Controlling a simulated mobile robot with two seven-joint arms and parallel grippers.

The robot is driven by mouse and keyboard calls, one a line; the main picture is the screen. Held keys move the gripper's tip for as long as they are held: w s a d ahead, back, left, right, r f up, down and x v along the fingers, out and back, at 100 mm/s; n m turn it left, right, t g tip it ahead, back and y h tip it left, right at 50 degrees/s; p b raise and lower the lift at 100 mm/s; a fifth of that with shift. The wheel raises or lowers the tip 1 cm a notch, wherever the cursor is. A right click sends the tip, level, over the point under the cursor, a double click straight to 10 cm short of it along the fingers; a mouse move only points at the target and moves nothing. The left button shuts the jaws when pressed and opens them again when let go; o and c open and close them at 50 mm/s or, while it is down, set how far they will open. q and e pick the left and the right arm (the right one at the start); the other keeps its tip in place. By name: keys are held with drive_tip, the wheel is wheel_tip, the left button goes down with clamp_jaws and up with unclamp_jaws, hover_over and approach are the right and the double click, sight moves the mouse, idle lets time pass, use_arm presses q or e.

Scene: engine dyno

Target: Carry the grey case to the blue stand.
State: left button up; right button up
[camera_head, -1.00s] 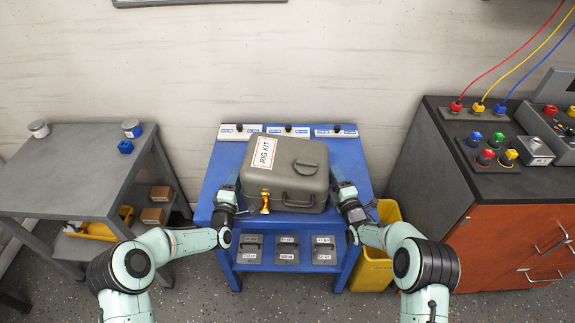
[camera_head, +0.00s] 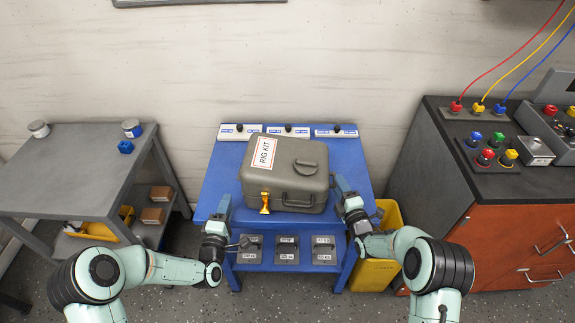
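The grey case (camera_head: 285,172), with a "RIG KIT" label, a dark handle and an orange tag on its front, rests on top of the blue stand (camera_head: 218,180). My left gripper (camera_head: 224,204) is in front of the stand's left side, apart from the case and a little lower left of it. My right gripper (camera_head: 341,183) is beside the case's right side, with a small gap to it. Neither gripper holds the case. The fingers of both are small and partly hidden, so I cannot tell how far they are apart.
A grey table (camera_head: 80,165) with cans stands at the left. An orange-fronted cabinet (camera_head: 510,245) with a dark top, knobs and cables is at the right. A yellow bin (camera_head: 372,272) stands beside the stand. Several labelled grey blocks (camera_head: 286,250) sit on its lower shelf.

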drive_tip(key=v, duration=0.8)
drive_tip(key=shift+s+r, duration=0.1)
use_arm(q)
drive_tip(key=shift+s, duration=0.1)
use_arm(e)
drive_tip(key=shift+d, duration=0.1)
